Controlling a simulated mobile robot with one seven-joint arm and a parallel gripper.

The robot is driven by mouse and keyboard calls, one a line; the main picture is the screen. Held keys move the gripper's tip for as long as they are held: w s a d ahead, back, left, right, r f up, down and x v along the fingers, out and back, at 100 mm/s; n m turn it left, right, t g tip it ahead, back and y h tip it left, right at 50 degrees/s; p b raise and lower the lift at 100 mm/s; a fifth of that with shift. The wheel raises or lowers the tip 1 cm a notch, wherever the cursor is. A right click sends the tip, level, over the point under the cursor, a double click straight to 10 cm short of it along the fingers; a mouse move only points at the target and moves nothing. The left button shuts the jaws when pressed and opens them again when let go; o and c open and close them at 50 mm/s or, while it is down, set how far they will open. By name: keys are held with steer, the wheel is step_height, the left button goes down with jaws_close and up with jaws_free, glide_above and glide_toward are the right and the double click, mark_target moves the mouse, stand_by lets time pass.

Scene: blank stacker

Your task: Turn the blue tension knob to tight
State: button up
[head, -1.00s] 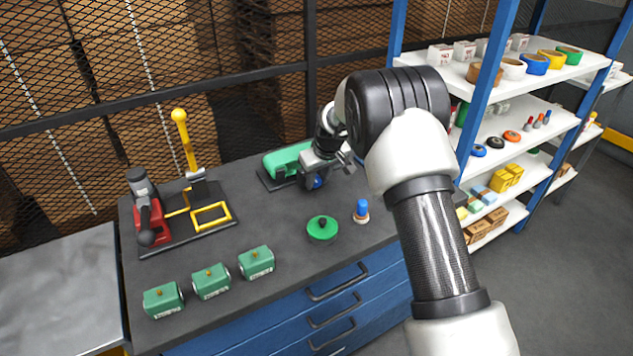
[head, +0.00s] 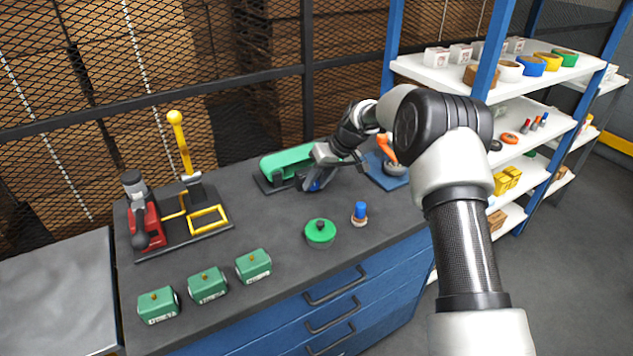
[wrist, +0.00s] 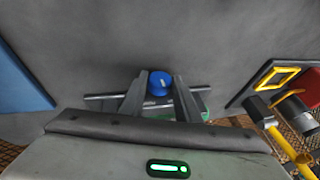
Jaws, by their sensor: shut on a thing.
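The blue tension knob (wrist: 159,83) sits between the two fingertips of my gripper (wrist: 160,88) in the wrist view. It has a small pale mark on its face. In the head view a bit of the blue knob (head: 315,186) shows beside my gripper (head: 318,180), on the front side of the green machine (head: 290,160) at the back of the bench. My gripper is shut on the knob. Most of the machine is hidden behind my gripper in the wrist view, with only a green edge (wrist: 205,114) showing. The tight marking cannot be made out.
A green round lid (head: 320,231) and a blue-capped item (head: 359,212) stand in front. Several green boxes (head: 207,285) line the front left. A red and yellow tool stand (head: 180,225) is at left. A blue mat (head: 387,176) with an orange-handled tool (head: 386,148) lies right.

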steer(key=o, duration=0.8)
steer(key=shift+c, duration=0.2)
steer(key=v, duration=1.7)
steer(key=shift+r, duration=0.25)
steer(key=shift+o, duration=0.5)
steer(key=shift+d, duration=0.1)
